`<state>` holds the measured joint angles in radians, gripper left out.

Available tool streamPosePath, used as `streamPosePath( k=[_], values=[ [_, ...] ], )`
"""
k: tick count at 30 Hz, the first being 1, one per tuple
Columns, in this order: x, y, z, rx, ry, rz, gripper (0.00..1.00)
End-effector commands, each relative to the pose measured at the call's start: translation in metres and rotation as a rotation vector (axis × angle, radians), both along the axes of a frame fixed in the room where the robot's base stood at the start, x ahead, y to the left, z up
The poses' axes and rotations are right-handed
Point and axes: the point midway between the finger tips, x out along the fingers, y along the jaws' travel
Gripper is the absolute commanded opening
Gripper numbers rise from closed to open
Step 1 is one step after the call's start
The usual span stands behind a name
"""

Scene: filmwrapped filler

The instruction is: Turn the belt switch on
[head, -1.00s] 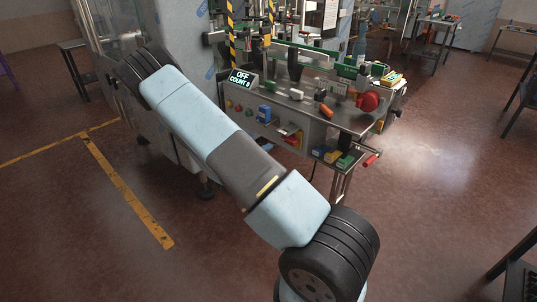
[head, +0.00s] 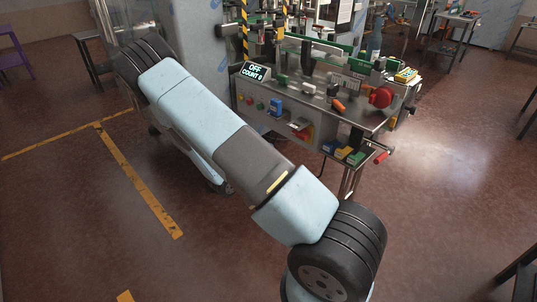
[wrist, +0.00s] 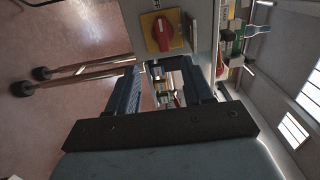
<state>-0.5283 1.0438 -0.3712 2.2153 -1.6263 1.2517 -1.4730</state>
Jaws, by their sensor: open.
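The display (head: 256,71) on the machine reads OFF and COUNT 0. On the front panel below it is a red rotary switch on a yellow plate (head: 301,131). In the wrist view this red knob (wrist: 162,33) on its yellow plate is close, at the top, just beyond my fingers. I cannot tell from a label whether it is the belt switch. My gripper (wrist: 164,80) is open, with nothing seen between its two blue fingers and apart from the knob.
A blue box-shaped device (head: 276,106) and small coloured buttons (head: 250,101) sit left of the rotary switch. A big red knob (head: 381,97) is on the machine's right end. Blue, yellow and green blocks (head: 343,152) stick out at the front edge. The floor before the machine is clear.

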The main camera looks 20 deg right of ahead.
Motion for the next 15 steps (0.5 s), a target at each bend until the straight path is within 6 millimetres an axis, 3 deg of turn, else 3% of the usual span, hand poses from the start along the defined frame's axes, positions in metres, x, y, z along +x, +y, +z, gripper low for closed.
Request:
streamPosePath(
  k=[15],
  values=[
    [-0.0038, 0.0101, 0.0000, 0.000, 0.000, 0.000, 0.51]
  ],
)
